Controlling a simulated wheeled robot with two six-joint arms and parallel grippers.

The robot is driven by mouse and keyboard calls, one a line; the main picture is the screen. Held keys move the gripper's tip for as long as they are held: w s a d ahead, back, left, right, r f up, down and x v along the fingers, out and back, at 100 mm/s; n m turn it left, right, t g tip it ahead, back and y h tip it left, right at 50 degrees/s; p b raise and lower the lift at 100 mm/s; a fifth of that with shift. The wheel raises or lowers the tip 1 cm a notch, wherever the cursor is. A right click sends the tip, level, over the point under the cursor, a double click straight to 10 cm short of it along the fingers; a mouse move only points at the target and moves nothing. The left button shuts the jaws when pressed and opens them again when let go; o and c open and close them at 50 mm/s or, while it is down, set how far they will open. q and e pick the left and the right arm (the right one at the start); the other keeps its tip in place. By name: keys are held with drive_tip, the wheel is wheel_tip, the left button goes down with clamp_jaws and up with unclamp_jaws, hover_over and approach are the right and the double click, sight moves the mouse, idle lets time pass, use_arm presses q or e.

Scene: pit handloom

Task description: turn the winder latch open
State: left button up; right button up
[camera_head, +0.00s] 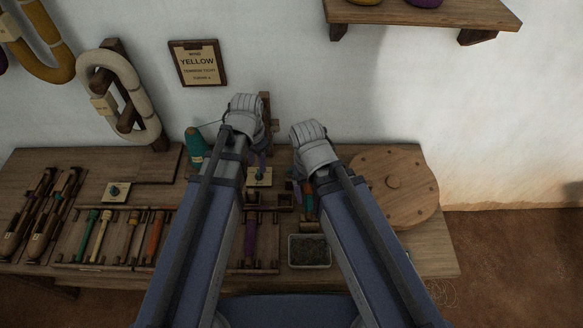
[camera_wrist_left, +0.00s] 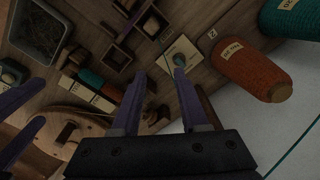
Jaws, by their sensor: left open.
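My left gripper (camera_head: 257,161) is over the middle of the bench in the head view, its fingers mostly hidden by my wrist. In the left wrist view my left gripper (camera_wrist_left: 160,76) has its two purple fingers apart, with nothing held between them. I cannot clearly make out the winder latch. My right gripper (camera_wrist_left: 27,112) shows two spaced fingers at the left wrist view's left edge.
A round wooden disc (camera_head: 397,187) lies on the bench's right. A grey tray (camera_head: 309,250) sits near the front edge. An orange spool (camera_wrist_left: 252,68) and a teal cone (camera_head: 195,147) stand toward the wall. Wooden racks with bobbins (camera_head: 104,235) fill the left.

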use_arm(q)
drive_tip(key=w+d+m, duration=0.1)
drive_tip(key=d+m, duration=0.2)
drive_tip(key=w+d+m, duration=0.1)
drive_tip(key=d+m, duration=0.2)
drive_tip(key=w+d+m, duration=0.1)
drive_tip(key=d+m, duration=0.1)
drive_tip(key=d, duration=0.1)
drive_tip(key=shift+w+d+m, duration=0.1)
drive_tip(key=shift+w+m, duration=0.3)
drive_tip(key=shift+d+f+m, duration=0.1)
drive_tip(key=shift+d+m, duration=0.3)
drive_tip(key=shift+m, duration=0.1)
wheel_tip(320, 180, down, 8)
drive_tip(key=b, duration=0.8)
use_arm(e)
wheel_tip(320, 180, down, 8)
use_arm(q)
clamp_jaws()
